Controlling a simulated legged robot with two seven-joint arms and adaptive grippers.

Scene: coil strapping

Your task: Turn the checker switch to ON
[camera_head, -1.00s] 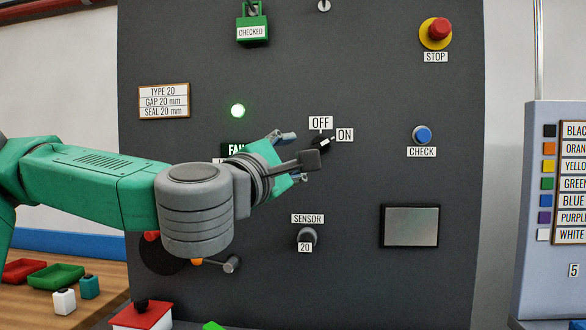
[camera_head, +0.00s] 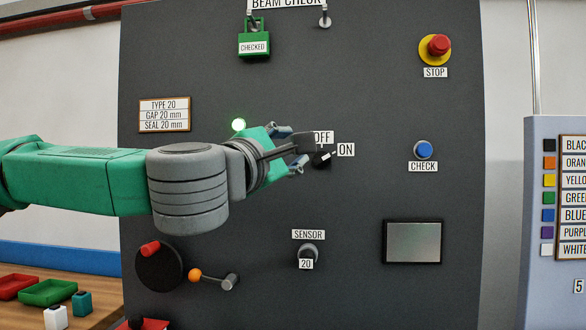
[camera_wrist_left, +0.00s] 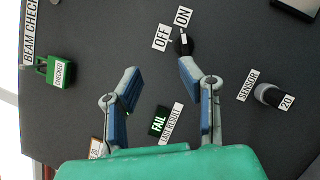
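The checker switch (camera_head: 322,158) is a small black knob with a white mark on the dark panel. Its mark points toward the ON label (camera_head: 345,150), with the OFF label (camera_head: 324,137) above it, partly covered by my gripper. In the left wrist view the knob (camera_wrist_left: 182,43) sits just beyond the tip of the right-hand finger, and its mark faces ON. My left gripper (camera_head: 296,152) is just left of the switch. In the left wrist view the gripper (camera_wrist_left: 158,72) has its fingers wide apart with nothing between them. My right gripper is out of view.
The FAIL display (camera_wrist_left: 159,120) lies below the fingers in the wrist view.

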